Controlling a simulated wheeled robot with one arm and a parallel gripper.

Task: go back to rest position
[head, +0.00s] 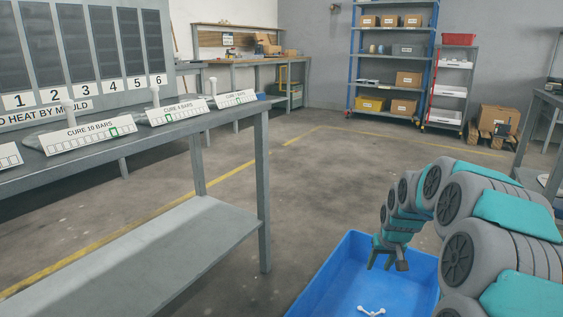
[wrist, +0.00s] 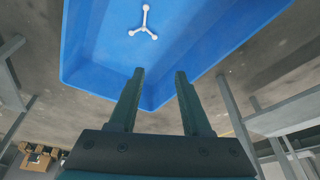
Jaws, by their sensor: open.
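My gripper (head: 388,262) hangs over the far part of a blue bin (head: 343,262) at the lower right of the head view. Its two fingers are apart with nothing between them, as the wrist view (wrist: 158,90) also shows. A white three-armed piece (head: 371,311) lies in the bin, apart from the fingers. In the wrist view the same piece (wrist: 143,22) lies on the blue floor of the bin (wrist: 95,75), beyond the fingertips.
A grey bench (head: 150,135) with several labelled white cards stands at left. Shelving (head: 392,62), a red-posted rack (head: 451,90) and a pallet with a box (head: 497,121) stand at the back. Another table (head: 541,105) is at the right. The middle floor is clear.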

